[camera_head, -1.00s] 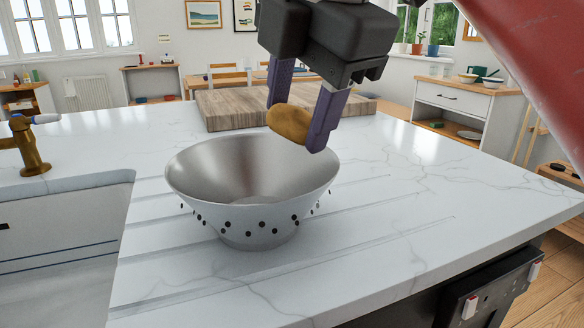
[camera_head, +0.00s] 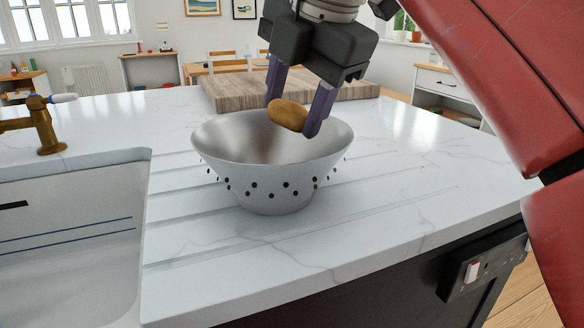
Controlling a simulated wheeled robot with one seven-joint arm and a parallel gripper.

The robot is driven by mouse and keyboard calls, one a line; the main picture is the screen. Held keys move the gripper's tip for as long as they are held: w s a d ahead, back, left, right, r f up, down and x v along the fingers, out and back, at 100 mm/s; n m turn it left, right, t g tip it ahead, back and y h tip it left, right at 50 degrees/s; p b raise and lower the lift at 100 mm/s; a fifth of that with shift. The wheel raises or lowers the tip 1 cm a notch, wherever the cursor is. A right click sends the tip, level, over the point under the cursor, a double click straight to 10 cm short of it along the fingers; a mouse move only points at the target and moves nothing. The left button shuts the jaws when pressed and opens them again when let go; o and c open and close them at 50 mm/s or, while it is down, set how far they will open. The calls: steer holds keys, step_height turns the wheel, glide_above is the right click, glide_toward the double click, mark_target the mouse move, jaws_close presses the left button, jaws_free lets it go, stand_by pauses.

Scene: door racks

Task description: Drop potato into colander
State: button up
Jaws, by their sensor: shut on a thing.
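A brown potato (camera_head: 287,115) is held between the two purple fingers of my gripper (camera_head: 292,113). The gripper is shut on it and points down. The silver metal colander (camera_head: 268,180) stands upright on the white marble counter, with a row of dark holes around its lower side. The potato appears over the back right part of the colander's opening, about level with the far rim in the picture. Its exact height above the bowl is hard to tell. The near wall hides the colander's bottom inside.
A wooden board (camera_head: 225,96) lies on the counter (camera_head: 400,190) behind the colander. A sink (camera_head: 70,240) with a brass tap (camera_head: 44,128) is at the left. The counter right of the colander is clear. A socket panel (camera_head: 485,260) is on the counter's side.

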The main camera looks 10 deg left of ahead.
steer(key=shift+f, duration=0.4)
steer(key=o, duration=1.1)
steer(key=shift+r, duration=0.1)
steer(key=p+v, duration=0.1)
steer(key=v, duration=0.3)
steer(key=shift+r, duration=0.2)
steer(key=shift+s+d+r+b, duration=0.15)
steer(key=shift+s+d+b, duration=0.25)
steer(key=shift+s+d, duration=4)
